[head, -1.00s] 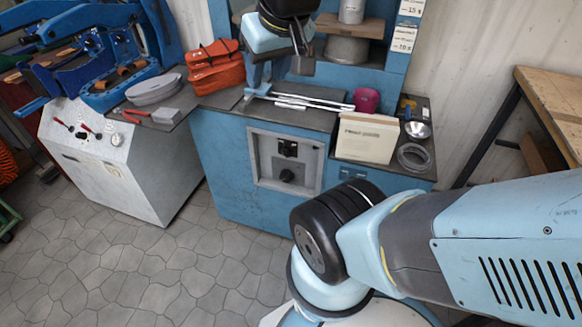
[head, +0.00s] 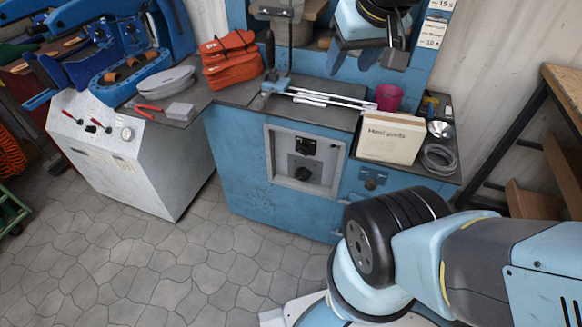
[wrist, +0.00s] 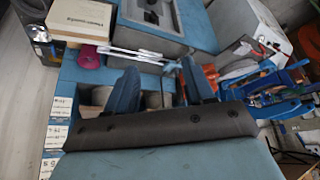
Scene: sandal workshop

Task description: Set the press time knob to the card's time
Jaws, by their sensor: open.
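The press time knob (head: 302,173) is a dark round knob on a grey recessed panel (head: 271,160) in the front of the blue bench. A black display (head: 305,146) sits above it. Its pointer setting is too small to read. White cards with printed times (head: 433,31) hang on the blue upright at the upper right; "15 s" and "10 s" can be made out, with the rest unclear. My gripper (head: 353,60) is open and empty, high above the bench, well away from the knob. In the wrist view, its two blue fingers (wrist: 158,76) stand apart, and the cards (wrist: 58,120) are at left.
A heel pads box (head: 393,137), a magenta cup (head: 389,97), white rods (head: 325,97) and a wire coil (head: 439,158) lie on the bench top. Orange bags (head: 230,62) are left of them. A white machine (head: 140,165) stands at left. The floor before the bench is clear.

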